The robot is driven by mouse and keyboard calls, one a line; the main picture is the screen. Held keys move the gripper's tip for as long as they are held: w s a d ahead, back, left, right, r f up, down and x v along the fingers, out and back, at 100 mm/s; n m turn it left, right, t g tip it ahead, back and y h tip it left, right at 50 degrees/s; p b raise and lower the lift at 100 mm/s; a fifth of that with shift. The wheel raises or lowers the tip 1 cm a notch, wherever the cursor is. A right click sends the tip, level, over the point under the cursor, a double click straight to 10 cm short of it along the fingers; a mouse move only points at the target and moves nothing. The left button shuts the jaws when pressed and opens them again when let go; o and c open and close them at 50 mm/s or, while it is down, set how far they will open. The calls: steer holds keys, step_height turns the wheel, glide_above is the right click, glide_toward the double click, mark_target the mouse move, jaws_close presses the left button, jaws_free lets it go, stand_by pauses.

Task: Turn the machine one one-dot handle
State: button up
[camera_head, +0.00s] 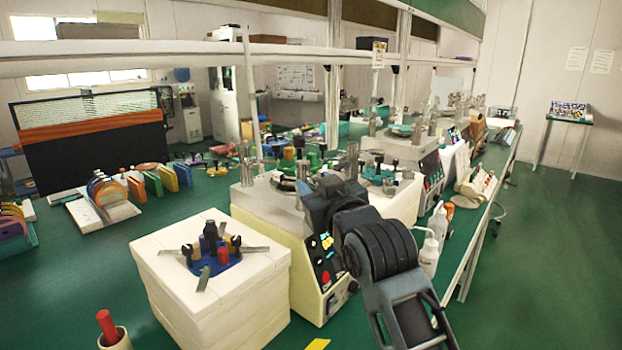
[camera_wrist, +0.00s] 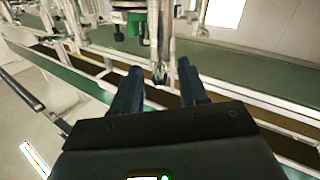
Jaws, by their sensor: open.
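The nearest lapping machine (camera_head: 268,232) is a cream box on the green bench, with a dark front panel (camera_head: 325,262) carrying yellow knobs and a red button. Metal posts and dark parts stand on its top. My gripper (camera_wrist: 160,80) is open, its two dark fingers apart in the wrist view. An upright metal post (camera_wrist: 160,62) shows between the fingertips; I cannot tell whether it is between them or beyond. In the head view my arm covers the machine's right side and the gripper's tips are not clear. I cannot make out a one-dot mark or which part is that handle.
A white block stack (camera_head: 215,290) with a blue fixture stands left of the machine. A red-handled tool in a cup (camera_head: 108,325) is at the front left. White bottles (camera_head: 430,250) stand by the bench's right edge. A second machine (camera_head: 415,160) stands behind. The floor at right is clear.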

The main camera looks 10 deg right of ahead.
mark_target(311, 181)
steer(key=shift+w+a, duration=0.15)
steer(key=shift+w, duration=1.4)
jaws_close()
